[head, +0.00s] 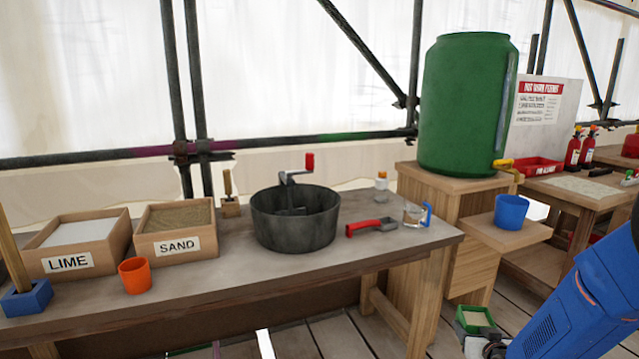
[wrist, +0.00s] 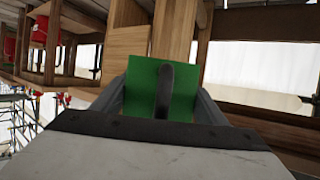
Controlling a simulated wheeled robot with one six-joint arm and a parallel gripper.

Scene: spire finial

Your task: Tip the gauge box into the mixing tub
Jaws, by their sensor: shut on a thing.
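The mixing tub (head: 290,233) is a dark grey round vessel on the bench, with a red-handled crank over it. A small green box (head: 462,327), which I take to be the gauge box, is low at the bottom right of the head view, below the bench top and in front of the cabinet. Its open top shows a pale fill. My gripper (head: 486,346) is at its near side, partly cut off by the frame. In the wrist view my gripper (wrist: 165,98) is shut on the dark handle of the green box (wrist: 140,85).
The bench holds a lime box (head: 75,258), a sand box (head: 175,243), an orange cup (head: 135,276), a red-handled scoop (head: 372,226) and a clear jug (head: 414,215). A green barrel (head: 465,105) and blue cup (head: 511,211) stand right. The bench's right edge lies between box and tub.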

